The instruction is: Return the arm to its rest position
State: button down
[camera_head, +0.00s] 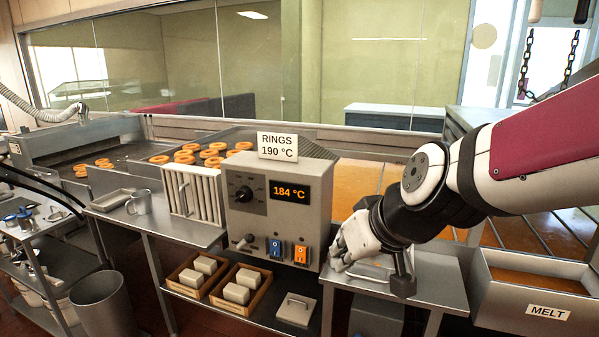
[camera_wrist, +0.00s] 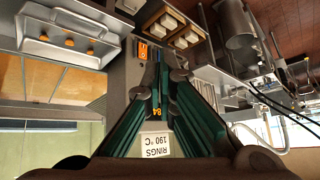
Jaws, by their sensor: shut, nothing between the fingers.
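My arm (camera_head: 545,150) reaches in from the right in the head view. My gripper (camera_head: 345,250) is beside the lower right of the grey control box (camera_head: 308,178), above a small steel table (camera_head: 440,272). I cannot tell whether it touches the box. In the wrist view, my gripper (camera_wrist: 163,72) has its fingers drawn together and shut, with nothing held. That view is upside down, and the fingers partly cover the control box and its display. The box reads 184 °C and has a blue switch (camera_head: 275,247) and an orange switch (camera_head: 301,254).
A sign (camera_head: 277,147) reading RINGS 190 °C stands on the box. Several orange rings (camera_head: 185,157) lie at the fryer behind. A MELT trough (camera_head: 530,310) is at right. Wooden crates (camera_head: 238,290) with pale blocks sit on a low shelf.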

jog(key=s+d+m+g+h, duration=0.1)
jog(key=s+d+m+h, duration=0.1)
jog(key=s+d, duration=0.4)
jog(key=s+d+r+m+g+h, duration=0.1)
jog(key=s+d, duration=0.5)
jog(key=s, duration=0.6)
jog(key=shift+s+r+m+h, duration=0.15)
jog(key=shift+r+m+h, duration=0.15)
jog(key=shift+m+h, duration=0.15)
